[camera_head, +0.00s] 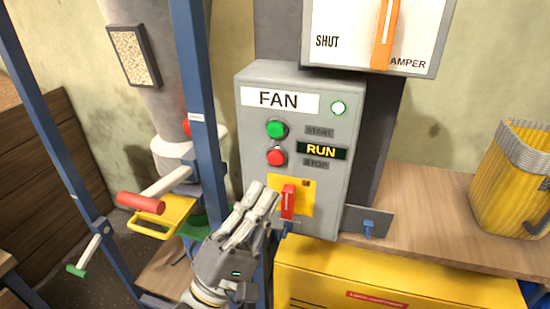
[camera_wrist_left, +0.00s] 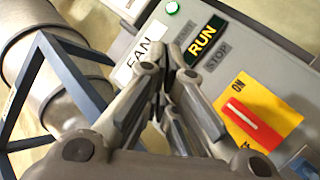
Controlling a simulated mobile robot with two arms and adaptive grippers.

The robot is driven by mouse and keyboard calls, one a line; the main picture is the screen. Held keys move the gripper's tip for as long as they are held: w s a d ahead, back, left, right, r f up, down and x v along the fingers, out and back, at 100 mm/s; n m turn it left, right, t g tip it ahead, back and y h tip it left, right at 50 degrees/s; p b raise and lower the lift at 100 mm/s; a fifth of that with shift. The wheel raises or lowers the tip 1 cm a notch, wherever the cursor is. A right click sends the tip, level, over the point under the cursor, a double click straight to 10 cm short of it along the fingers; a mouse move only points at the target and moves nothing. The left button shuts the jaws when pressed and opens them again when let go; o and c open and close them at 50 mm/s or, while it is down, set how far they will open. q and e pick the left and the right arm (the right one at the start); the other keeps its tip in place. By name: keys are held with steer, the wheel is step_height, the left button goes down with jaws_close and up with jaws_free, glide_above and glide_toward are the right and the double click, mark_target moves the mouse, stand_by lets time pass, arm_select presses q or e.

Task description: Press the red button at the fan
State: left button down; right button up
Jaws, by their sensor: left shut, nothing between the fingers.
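The grey fan control box (camera_head: 250,215) stands in the middle of the head view. Its red button (camera_head: 276,157) sits below the green button (camera_head: 277,129), beside the STOP label (camera_head: 316,164). My left gripper (camera_head: 262,196) is shut and empty, below the red button and left of the red switch handle (camera_head: 288,203). My right gripper is not in view.
A blue post (camera_head: 205,120) stands just left of the box, with a red-ended lever (camera_head: 142,203) beside it. A damper plate (camera_head: 345,30) with an orange handle hangs above. A yellow basket (camera_head: 510,185) stands on the wooden shelf (camera_head: 425,220) at right.

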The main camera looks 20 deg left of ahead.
arm_select(q)
steer(key=w, duration=0.6)
steer(key=shift+w, duration=0.2)
steer(key=shift+w+d, duration=0.1)
stand_by(1.2)
steer(key=shift+w, duration=0.3)
steer(key=shift+w, duration=0.45)
stand_by(0.6)
steer(key=shift+s, duration=0.15)
stand_by(0.3)
steer(key=shift+s, duration=0.75)
steer(key=shift+s, duration=0.1)
steer(key=shift+s+p, duration=0.5)
steer(key=shift+s, duration=1.9)
